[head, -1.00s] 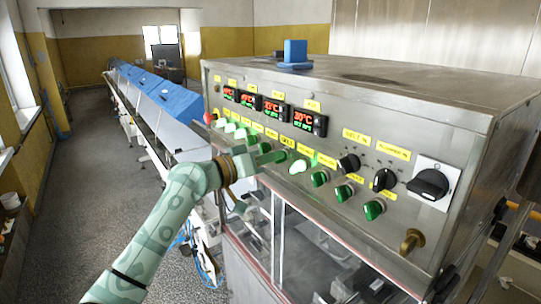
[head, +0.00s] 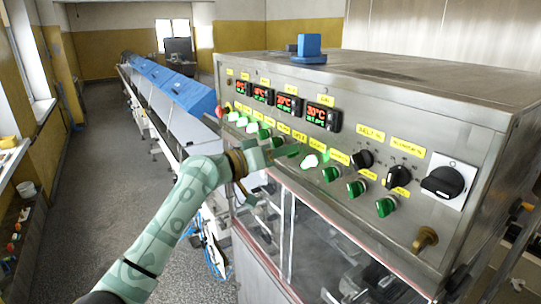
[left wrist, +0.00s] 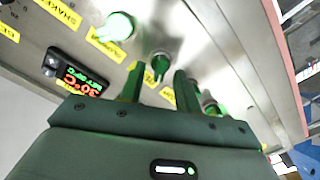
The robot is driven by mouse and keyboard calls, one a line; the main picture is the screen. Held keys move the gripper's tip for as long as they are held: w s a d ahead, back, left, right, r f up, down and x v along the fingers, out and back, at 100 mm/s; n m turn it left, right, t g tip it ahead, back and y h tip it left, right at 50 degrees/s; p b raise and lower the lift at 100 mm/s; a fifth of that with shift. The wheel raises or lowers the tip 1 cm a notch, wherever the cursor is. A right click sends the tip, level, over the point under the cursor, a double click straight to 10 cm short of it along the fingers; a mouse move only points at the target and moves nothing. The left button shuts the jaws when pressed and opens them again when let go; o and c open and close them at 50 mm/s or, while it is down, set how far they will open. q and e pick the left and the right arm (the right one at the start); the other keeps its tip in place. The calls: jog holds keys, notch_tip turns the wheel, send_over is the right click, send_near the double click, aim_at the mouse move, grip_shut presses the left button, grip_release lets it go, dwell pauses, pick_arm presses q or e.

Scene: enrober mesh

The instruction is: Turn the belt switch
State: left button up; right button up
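The steel control panel (head: 340,103) carries a row of green switches and black rotary knobs. A yellow label reading "BELT" (head: 370,133) sits above a black knob (head: 362,159). I cannot tell for sure which knob is the belt switch. My left gripper (head: 286,151) is at the panel's lower row, left of a lit green switch (head: 310,161). In the left wrist view its two fingers (left wrist: 158,84) are apart, with a green switch (left wrist: 160,64) showing between and just beyond the fingertips. Contact is not clear. My right gripper is not in view.
More green switches (head: 357,188) lie to the right. A large black main switch (head: 442,182) is at the far right, above a brass knob (head: 425,240). A blue block (head: 309,46) stands on top. A long blue-covered conveyor (head: 180,88) runs back on the left.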

pick_arm(q)
jog(key=b+v, duration=0.4)
jog(key=v, duration=1.2)
jog(key=shift+b, duration=0.35)
jog(key=shift+a, duration=0.1)
